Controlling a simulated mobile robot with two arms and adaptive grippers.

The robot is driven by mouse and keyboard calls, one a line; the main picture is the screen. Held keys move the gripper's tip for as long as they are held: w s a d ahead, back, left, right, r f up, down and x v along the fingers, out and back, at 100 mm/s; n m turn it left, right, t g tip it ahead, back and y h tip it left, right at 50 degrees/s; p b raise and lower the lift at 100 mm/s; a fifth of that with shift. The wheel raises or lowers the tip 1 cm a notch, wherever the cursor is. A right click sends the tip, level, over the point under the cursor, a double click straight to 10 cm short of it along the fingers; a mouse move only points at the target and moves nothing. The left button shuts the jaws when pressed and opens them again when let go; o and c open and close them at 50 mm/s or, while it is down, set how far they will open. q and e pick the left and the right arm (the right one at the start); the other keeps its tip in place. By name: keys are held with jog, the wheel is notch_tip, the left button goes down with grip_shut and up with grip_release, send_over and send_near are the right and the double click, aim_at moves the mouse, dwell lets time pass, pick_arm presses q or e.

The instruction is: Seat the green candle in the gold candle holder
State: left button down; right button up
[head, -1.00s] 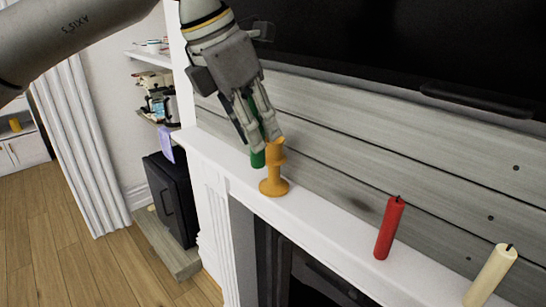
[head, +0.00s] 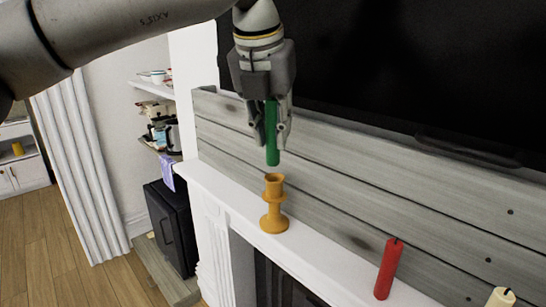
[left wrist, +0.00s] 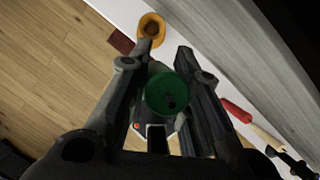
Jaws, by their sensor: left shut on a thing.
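The green candle (head: 272,135) is upright between the fingers of my left gripper (head: 271,132), which is shut on it. In the head view its lower end hangs a little above the gold candle holder (head: 273,210), with a small gap between them. The holder stands upright on the white mantel, its cup open and empty. In the left wrist view the candle's top (left wrist: 167,93) shows between the two fingers, and the gold holder (left wrist: 151,29) shows beyond the fingertips. My right gripper is not in view.
A red candle (head: 388,269) and a cream candle (head: 500,298) stand on the white mantel (head: 330,267) to the right. A dark screen (head: 400,75) hangs above the grey plank wall behind. The mantel around the holder is clear.

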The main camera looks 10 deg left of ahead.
pick_arm(q)
jog(key=p, duration=0.2)
send_over(272, 182)
notch_tip(272, 182, down, 5)
jog(key=x, duration=0.1)
jog(key=p+x, duration=0.1)
jog(key=x, duration=0.2)
jog(key=shift+s+f, duration=0.2)
jog(key=shift+s, duration=0.1)
jog(key=shift+s+f, duration=0.2)
jog(key=shift+f, duration=0.15)
jog(key=c, duration=1.5)
grip_release()
jog(key=shift+w+f, duration=0.15)
jog(key=shift+w, duration=0.05)
jog(key=shift+o, duration=0.9)
jog(key=shift+w, duration=0.3)
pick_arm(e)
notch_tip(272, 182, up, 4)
pick_arm(q)
jog(key=b+v, duration=0.2)
jog(key=v, duration=1)
jog(key=shift+r, duration=0.35)
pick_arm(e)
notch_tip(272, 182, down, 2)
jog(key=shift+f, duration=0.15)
